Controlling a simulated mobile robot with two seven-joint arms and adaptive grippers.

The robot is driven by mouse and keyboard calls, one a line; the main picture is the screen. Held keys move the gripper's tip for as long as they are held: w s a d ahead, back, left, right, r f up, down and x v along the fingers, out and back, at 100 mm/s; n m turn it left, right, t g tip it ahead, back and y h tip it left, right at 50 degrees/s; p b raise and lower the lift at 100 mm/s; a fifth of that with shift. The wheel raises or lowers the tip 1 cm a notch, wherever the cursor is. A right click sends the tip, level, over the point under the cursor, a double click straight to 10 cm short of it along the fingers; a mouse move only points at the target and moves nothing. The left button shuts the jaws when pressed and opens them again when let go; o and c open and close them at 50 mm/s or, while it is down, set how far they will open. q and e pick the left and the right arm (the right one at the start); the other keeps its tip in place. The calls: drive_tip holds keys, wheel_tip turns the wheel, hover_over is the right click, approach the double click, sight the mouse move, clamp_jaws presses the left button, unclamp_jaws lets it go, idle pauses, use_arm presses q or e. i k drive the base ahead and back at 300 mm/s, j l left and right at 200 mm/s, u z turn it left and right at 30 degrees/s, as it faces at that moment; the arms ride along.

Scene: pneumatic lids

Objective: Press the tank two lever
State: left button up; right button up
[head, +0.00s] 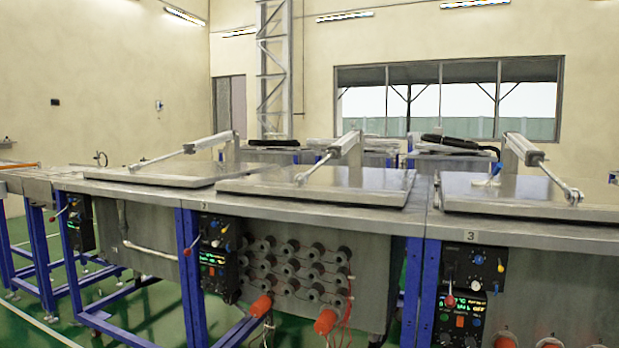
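Three metal tanks with flat lids stand in a row in the head view: a left lid (165,174), a middle lid (318,184) and a right lid (520,192). All three lids lie flat. Control panels with red-knobbed levers hang at the front: a left lever (61,211), a middle lever (188,251) and a right lever (449,300). Neither gripper is in view.
Blue table legs (192,275) stand under the tanks' front edge. Orange connectors (326,321) and hanging wires stick out below the middle tank. Pneumatic cylinders (345,147) rise behind the lids. Green floor (40,325) shows at the lower left.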

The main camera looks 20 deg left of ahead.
sight(188, 253)
drive_tip(key=i+j+u, duration=0.1)
drive_tip(key=i+j, duration=0.15)
drive_tip(key=i+j+u, duration=0.1)
drive_tip(key=i, duration=0.4)
drive_tip(key=i+j+u, duration=0.1)
drive_tip(key=i+j, duration=0.15)
drive_tip(key=i, duration=0.15)
